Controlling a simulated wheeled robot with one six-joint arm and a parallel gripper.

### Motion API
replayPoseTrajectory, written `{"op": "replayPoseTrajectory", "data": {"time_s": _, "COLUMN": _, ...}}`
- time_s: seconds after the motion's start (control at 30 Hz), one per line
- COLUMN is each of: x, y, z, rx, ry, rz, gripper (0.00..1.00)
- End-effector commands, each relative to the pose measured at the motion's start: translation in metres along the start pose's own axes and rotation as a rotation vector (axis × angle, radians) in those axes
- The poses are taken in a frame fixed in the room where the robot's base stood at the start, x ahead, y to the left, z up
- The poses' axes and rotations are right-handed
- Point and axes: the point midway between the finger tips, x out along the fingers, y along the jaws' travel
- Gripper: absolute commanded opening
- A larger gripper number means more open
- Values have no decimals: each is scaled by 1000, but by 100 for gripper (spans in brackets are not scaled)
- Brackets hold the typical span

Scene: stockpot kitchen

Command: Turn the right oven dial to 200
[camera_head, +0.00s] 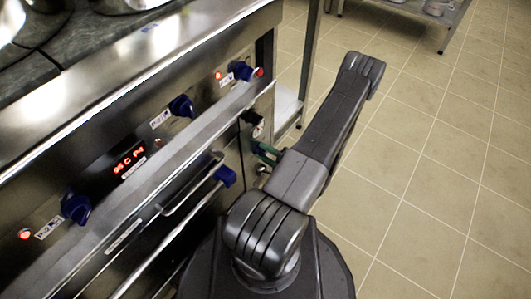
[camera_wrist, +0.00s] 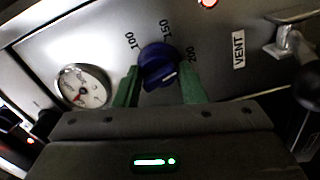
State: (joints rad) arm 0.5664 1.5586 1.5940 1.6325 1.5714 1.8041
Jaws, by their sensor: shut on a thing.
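The blue oven dial (camera_wrist: 157,65) sits on a steel panel with the marks 100, 150 and 200 around its upper side. Its short white line lies at the lower right of the knob, below the 200 mark. My gripper (camera_wrist: 160,70) has one green finger on each side of the dial and is shut on it. In the head view my gripper (camera_head: 266,153) is at the right end of the oven front, partly hidden by my arm. I cannot make out the held dial there.
A round gauge (camera_wrist: 83,87) is left of the dial, and a VENT label (camera_wrist: 238,49) is to the right. Other blue knobs (camera_head: 182,106) and a long rail (camera_head: 150,165) run along the oven front. Open tiled floor (camera_head: 430,170) lies to the right.

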Motion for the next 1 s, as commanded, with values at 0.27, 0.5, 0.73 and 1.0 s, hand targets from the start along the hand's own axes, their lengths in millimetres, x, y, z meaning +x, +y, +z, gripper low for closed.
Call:
{"op": "replayPoseTrajectory", "data": {"time_s": 0.27, "x": 0, "y": 0, "z": 0, "rx": 176, "ry": 0, "rz": 0, "gripper": 14}}
{"op": "replayPoseTrajectory", "data": {"time_s": 0.5, "x": 0, "y": 0, "z": 0, "rx": 256, "ry": 0, "rz": 0, "gripper": 14}}
{"op": "replayPoseTrajectory", "data": {"time_s": 0.73, "x": 0, "y": 0, "z": 0, "rx": 280, "ry": -1, "rz": 0, "gripper": 14}}
{"op": "replayPoseTrajectory", "data": {"time_s": 1.0, "x": 0, "y": 0, "z": 0, "rx": 280, "ry": -1, "rz": 0, "gripper": 14}}
